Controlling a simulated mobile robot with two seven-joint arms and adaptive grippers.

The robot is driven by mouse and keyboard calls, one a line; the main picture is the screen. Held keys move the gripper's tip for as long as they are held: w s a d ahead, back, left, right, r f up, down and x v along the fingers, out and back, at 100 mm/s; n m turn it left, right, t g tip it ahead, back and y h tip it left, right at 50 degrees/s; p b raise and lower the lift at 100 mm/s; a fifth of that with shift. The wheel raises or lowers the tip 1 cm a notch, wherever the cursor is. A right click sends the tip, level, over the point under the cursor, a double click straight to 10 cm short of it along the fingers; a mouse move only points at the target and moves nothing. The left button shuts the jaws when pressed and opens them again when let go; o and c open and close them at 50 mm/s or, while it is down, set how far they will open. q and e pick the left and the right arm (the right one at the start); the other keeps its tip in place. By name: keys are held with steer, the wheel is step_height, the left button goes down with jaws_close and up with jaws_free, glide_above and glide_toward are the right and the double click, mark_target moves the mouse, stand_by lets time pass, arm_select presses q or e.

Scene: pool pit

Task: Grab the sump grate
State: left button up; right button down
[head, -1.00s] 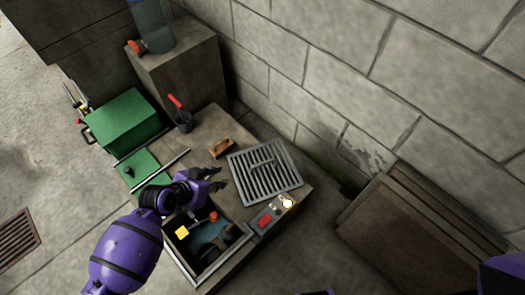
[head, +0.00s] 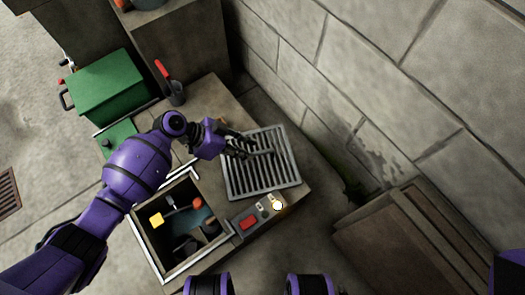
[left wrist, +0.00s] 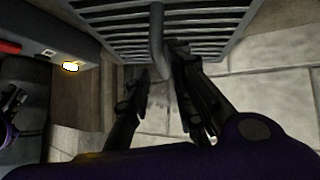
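The sump grate (head: 262,180) is a grey slatted square with a raised bar handle. It lies on the stone ledge beside the open pit in the head view. Its slats (left wrist: 215,14) and handle (left wrist: 157,40) fill the top of the left wrist view. My left gripper (head: 246,147) is over the grate's far left part, at the handle. In the left wrist view its two dark fingers (left wrist: 160,62) are apart, one on each side of the handle, with gaps showing. The fingertips are partly hidden in the head view. My right gripper is out of view.
The open pit (head: 147,252) holds a yellow block and other small parts. A green toolbox (head: 105,85) and red-handled tool (head: 162,70) are at far left. A block wall (head: 400,80) rises behind.

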mark_target(257, 153)
arm_select(q)
steer(key=b+x, duration=0.2)
steer(key=x, duration=0.3)
steer(key=shift+w+d+f, duration=0.1)
steer(key=shift+d+f, duration=0.1)
steer(key=shift+f, duration=0.05)
steer(key=shift+r, duration=0.1)
jaws_close()
